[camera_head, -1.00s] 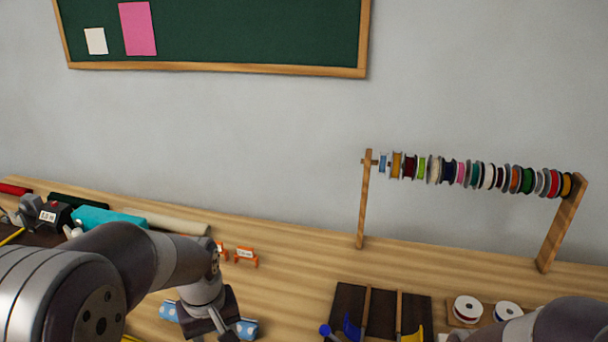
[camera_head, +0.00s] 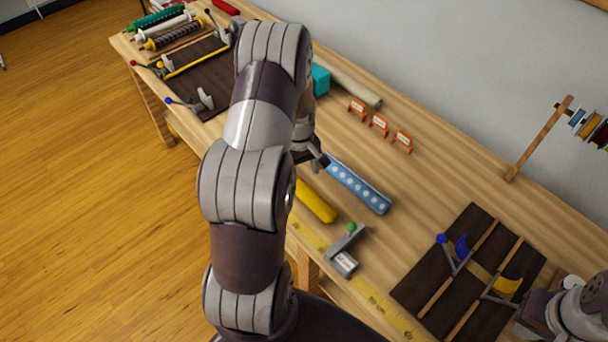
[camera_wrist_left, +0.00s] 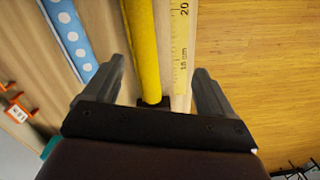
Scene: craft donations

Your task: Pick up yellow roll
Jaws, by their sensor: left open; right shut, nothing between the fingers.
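The yellow roll (camera_head: 316,202) lies near the front edge of the table in the head view, partly hidden behind my left arm. In the left wrist view the yellow roll (camera_wrist_left: 143,45) runs lengthwise between the open fingers of my left gripper (camera_wrist_left: 158,72). It looks nearer the left finger, and I cannot tell whether it touches. In the head view my left gripper (camera_head: 318,160) is mostly hidden by its own arm, close to the roll's far end. At lower right only part of my right arm shows; its fingers are not visible.
A blue dotted roll (camera_head: 358,184) lies beside the yellow one. A ruler strip (camera_head: 375,299) runs along the front edge, with a grey tool (camera_head: 345,250) by it. Orange card holders (camera_head: 379,124) stand behind. A dark divided tray (camera_head: 440,268) is at right.

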